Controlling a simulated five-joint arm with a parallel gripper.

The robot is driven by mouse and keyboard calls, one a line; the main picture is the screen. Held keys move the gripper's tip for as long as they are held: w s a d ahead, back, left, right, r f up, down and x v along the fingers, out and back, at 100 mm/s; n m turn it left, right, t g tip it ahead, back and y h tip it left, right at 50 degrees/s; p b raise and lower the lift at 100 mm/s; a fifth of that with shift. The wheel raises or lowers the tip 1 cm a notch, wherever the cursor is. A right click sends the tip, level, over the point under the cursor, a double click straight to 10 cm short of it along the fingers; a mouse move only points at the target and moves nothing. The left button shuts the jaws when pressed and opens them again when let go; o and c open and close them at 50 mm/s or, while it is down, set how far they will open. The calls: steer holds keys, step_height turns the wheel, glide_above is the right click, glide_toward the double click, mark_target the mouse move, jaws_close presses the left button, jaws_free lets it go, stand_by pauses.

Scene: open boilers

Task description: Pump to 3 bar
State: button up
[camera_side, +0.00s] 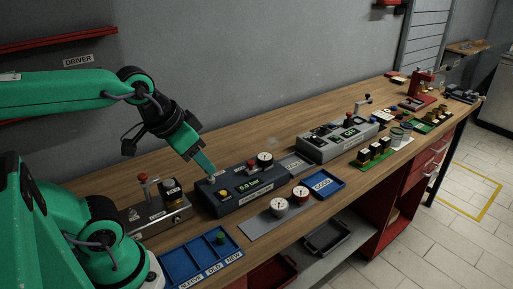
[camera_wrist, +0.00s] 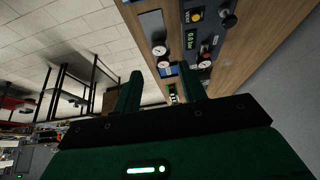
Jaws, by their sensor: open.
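A dark blue-grey test box (camera_side: 232,203) stands on the wooden bench in the side view. Its green display (camera_side: 247,186) reads 0.0 bar. A yellow button (camera_side: 223,194) sits at its left, with a red part (camera_side: 251,168) behind the display and a white dial gauge (camera_side: 265,159) at its far end. In the wrist view the display (camera_wrist: 190,40), yellow button (camera_wrist: 196,16) and gauge (camera_wrist: 205,64) show at upper right. My gripper (camera_side: 210,177) is above the box's left rear part, pointing down and right. In the wrist view my gripper (camera_wrist: 160,86) has its fingers apart, with nothing held.
Two loose gauges (camera_side: 279,204) (camera_side: 300,192) lie on a grey mat before the box. A blue GOOD tray (camera_side: 324,184) and a blue divided tray (camera_side: 200,262) lie near the front edge. A grey device (camera_side: 338,143) stands farther right; another with a red-topped lever (camera_side: 143,178) stands left.

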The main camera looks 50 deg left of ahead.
steer(key=shift+w, duration=0.1)
steer(key=c, duration=0.7)
steer(key=shift+w+a+r, duration=0.1)
steer(key=shift+a+r, duration=0.05)
jaws_close()
steer(key=w+a+g, duration=0.2)
steer(key=w+a, duration=0.3)
steer(key=a, duration=0.3)
steer(key=w+a+g, duration=0.3)
steer(key=w+a, duration=0.1)
steer(key=a, duration=0.4)
steer(key=shift+w+a+g, duration=0.2)
steer(key=shift+w+g, duration=0.1)
steer(key=shift+w, duration=0.1)
